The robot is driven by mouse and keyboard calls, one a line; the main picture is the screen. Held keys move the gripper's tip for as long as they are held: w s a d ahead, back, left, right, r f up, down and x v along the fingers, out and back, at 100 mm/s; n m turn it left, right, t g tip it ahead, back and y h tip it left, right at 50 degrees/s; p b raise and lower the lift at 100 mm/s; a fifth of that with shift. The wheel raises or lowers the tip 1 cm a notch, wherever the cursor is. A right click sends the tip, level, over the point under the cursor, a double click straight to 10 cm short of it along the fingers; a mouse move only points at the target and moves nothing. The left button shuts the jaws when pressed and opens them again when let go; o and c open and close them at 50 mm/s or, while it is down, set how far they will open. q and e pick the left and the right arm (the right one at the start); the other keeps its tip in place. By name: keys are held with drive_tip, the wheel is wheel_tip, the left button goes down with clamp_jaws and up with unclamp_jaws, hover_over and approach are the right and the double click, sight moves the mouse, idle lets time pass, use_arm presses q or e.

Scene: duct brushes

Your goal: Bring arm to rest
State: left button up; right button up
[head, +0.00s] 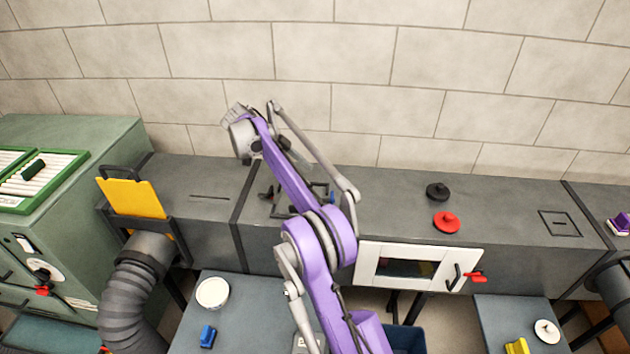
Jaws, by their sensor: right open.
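My right arm, purple and grey, rises from the bottom centre and bends over the long dark grey duct (395,200). My right gripper (272,195) is over the duct top, left of centre, largely hidden behind my own arm. It is open; I see nothing held in it, though the view between its fingers is partly blocked. My left gripper is not in view.
A black knob (437,191) and a red knob (446,222) sit on the duct. A yellow plate (132,197) stands upright at left, above a ribbed hose (133,300). Blue-grey tables (245,300) stand in front.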

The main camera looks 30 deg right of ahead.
drive_tip(key=shift+w+a+r, duration=0.15)
drive_tip(key=shift+a+r, duration=0.1)
drive_tip(key=shift+r, duration=0.05)
idle(0.4)
drive_tip(key=s+a+r+n+t+y, duration=0.3)
drive_tip(key=s+a+n+t, duration=0.3)
drive_tip(key=s+a+n, duration=0.45)
drive_tip(key=s+a+f+n+t+y, duration=0.2)
drive_tip(key=s+a+f+n+t, duration=0.1)
drive_tip(key=s+n, duration=0.4)
drive_tip(key=s+a+f+n+t+y, duration=0.2)
drive_tip(key=s+a+f+n, duration=0.4)
drive_tip(key=s, duration=0.5)
wheel_tip(320, 180, down, 2)
drive_tip(key=shift+s+f+n+t, duration=0.25)
drive_tip(key=shift+n+t, duration=0.15)
drive_tip(key=shift+n, duration=0.55)
